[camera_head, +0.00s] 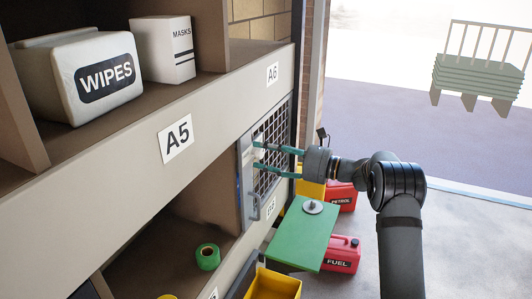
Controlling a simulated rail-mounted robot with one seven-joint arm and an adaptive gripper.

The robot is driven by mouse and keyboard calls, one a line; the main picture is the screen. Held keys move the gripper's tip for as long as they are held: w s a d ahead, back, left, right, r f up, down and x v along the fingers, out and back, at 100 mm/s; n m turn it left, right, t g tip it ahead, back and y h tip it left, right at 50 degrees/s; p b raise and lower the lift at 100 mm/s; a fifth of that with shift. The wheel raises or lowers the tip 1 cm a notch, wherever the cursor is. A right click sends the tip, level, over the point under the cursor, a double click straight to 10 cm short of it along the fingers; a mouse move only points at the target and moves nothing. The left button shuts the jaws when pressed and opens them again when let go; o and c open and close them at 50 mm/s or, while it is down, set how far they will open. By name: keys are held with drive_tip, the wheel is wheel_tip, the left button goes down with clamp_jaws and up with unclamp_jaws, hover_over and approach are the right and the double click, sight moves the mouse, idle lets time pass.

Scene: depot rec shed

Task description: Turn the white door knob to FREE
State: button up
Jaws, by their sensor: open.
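A small pale patch at the left ends of my gripper's fingers seems to be the white door knob (258,143). Its pointer and any FREE marking are too small to read. My gripper (260,157) is open, its two teal fingers reaching left to the door, one above the other. They overlap the knob area in the picture; I cannot tell whether they touch it.
A green board (303,235) with a round metal piece on it stands below my gripper. Red FUEL (342,254) and PETROL (343,194) cans and a yellow bin (273,286) are near it. Shelves hold a WIPES pack (75,75), a MASKS box (163,50) and green tape (208,256).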

drive_tip(key=shift+c, duration=0.9)
drive_tip(key=c, duration=1)
drive_tip(key=shift+n+b, duration=0.4)
drive_tip(key=shift+b, duration=0.35)
drive_tip(key=n+b, duration=0.1)
drive_tip(key=b, duration=0.1)
drive_tip(key=n+b, duration=0.1)
drive_tip(key=b, duration=0.2)
drive_tip(key=shift+f+n, duration=0.25)
drive_tip(key=shift+n, duration=0.15)
drive_tip(key=n+b, duration=0.4)
drive_tip(key=b, duration=0.2)
drive_tip(key=shift+n, duration=0.3)
drive_tip(key=n+b, duration=0.5)
drive_tip(key=shift+s+r, duration=0.1)
drive_tip(key=n+b, duration=0.3)
drive_tip(key=n, duration=0.1)
drive_tip(key=shift+n, duration=0.3)
drive_tip(key=shift+a, duration=0.1)
drive_tip(key=o, duration=1.1)
drive_tip(key=shift+r, duration=0.1)
